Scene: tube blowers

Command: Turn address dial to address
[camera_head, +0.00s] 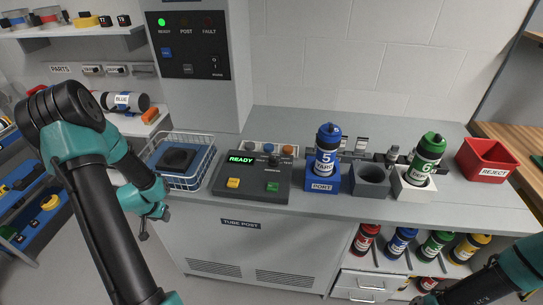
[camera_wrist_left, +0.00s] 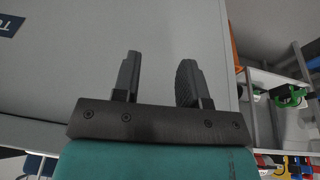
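The control box (camera_head: 252,180) stands on the grey counter with a lit green READY display (camera_head: 241,160). A small dark knob (camera_head: 274,160), which looks like the address dial, sits right of the display; its setting is too small to read. My left gripper (camera_head: 154,225) is left of and below the box, in front of the counter, apart from the dial. In the left wrist view its two fingers (camera_wrist_left: 158,78) are spread with nothing between them, facing the grey cabinet front. My right arm enters at the lower right, but its gripper is not visible.
A wire basket (camera_head: 196,184) stands left of the box. Right of it are a blue PORT holder (camera_head: 323,188) with blue tube 5 (camera_head: 326,155), an empty grey holder (camera_head: 371,189), green tube 6 (camera_head: 424,165) in a white holder, and a red REJECT bin (camera_head: 488,161).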

